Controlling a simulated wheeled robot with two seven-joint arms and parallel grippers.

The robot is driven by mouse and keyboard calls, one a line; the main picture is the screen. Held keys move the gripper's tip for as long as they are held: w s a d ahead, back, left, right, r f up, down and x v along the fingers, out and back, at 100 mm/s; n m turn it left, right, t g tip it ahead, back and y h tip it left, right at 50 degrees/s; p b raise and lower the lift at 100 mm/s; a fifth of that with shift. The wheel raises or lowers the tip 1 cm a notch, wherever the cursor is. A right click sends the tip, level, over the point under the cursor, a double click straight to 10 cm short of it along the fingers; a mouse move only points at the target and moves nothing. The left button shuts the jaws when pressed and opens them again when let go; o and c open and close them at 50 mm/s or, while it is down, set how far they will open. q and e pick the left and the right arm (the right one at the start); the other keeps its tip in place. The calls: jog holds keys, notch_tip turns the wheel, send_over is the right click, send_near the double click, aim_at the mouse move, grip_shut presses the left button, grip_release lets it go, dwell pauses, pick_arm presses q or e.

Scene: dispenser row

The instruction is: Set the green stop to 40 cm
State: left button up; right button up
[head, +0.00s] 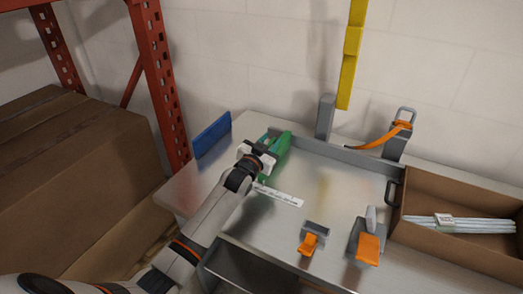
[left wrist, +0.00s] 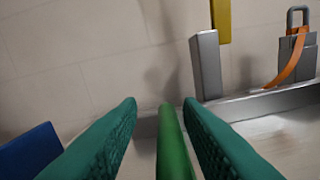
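The green stop (head: 280,147) stands at the far left of the metal bench, by the raised back rail. A white ruler strip (head: 280,195) with dark marks lies in front of it; its numbers are too small to read. My left gripper (head: 262,152) is at the stop, covering part of it in the head view. In the left wrist view, my left gripper's (left wrist: 160,103) two textured green fingers are apart, with the stop (left wrist: 174,148) upright between them. A gap shows on the left side; the right finger is closer. My right gripper is out of view.
A blue panel (head: 212,135) stands left of the stop. Orange-handled clamps (head: 308,244) (head: 368,249) sit at the front of the bench. A cardboard box (head: 450,255) with pale rods is at the right. A yellow strip (head: 350,60) hangs at the back. The bench middle is clear.

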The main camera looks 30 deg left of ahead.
pick_arm(q)
jog(key=s, duration=1.1)
jog(key=shift+s+a, duration=0.25)
jog(key=shift+a, duration=0.05)
